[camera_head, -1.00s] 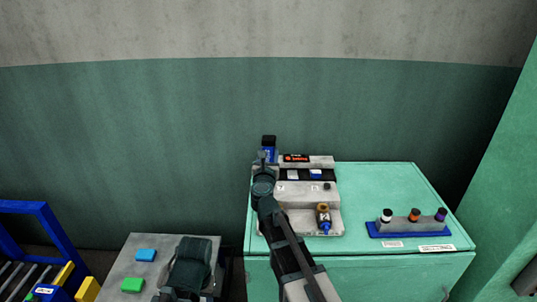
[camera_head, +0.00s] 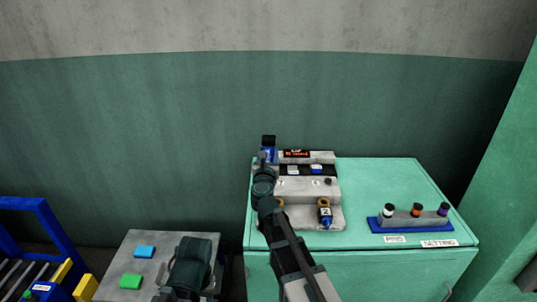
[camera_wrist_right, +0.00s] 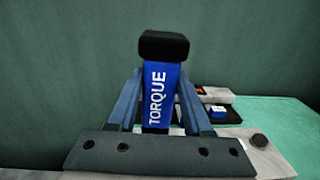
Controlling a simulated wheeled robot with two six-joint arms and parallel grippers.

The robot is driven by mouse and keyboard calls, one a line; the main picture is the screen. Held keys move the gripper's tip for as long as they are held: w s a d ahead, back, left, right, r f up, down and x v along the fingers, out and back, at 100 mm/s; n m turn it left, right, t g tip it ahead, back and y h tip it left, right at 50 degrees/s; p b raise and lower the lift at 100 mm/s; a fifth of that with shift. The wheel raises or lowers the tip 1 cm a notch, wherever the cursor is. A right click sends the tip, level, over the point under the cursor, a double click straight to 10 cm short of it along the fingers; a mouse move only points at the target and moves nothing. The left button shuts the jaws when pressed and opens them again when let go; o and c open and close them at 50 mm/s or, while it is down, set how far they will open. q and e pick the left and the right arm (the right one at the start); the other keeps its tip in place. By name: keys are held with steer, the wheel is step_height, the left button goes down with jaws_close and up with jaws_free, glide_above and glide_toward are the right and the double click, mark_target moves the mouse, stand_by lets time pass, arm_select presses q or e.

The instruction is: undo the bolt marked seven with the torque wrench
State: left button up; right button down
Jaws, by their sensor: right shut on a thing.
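My right gripper (camera_wrist_right: 160,112) is shut on the blue torque wrench (camera_wrist_right: 161,100). The wrench stands about upright in the jaws, with a black end on top and TORQUE in white on its side. In the head view the wrench (camera_head: 268,152) is at the back left corner of a grey bench unit (camera_head: 305,188), partly behind my right wrist. Its lower end is hidden. No bolt marked seven can be read in these frames. My left gripper's jaws are not seen.
The unit, with a small red-lettered display (camera_head: 296,154), stands on a green cabinet (camera_head: 370,185). A small blue item (camera_head: 325,218) is at its front. A blue rack (camera_head: 405,224) holds three colour-banded pieces. A grey table (camera_head: 128,262) has blue and green blocks.

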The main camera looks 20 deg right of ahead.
mark_target(268, 142)
steer(key=shift+f+b, duration=0.85)
steer(key=shift+b, duration=0.1)
stand_by(1.1)
steer(key=shift+r+p, duration=0.45)
steer(key=shift+p, duration=0.05)
stand_by(2.5)
steer(key=shift+r+p, duration=2.95)
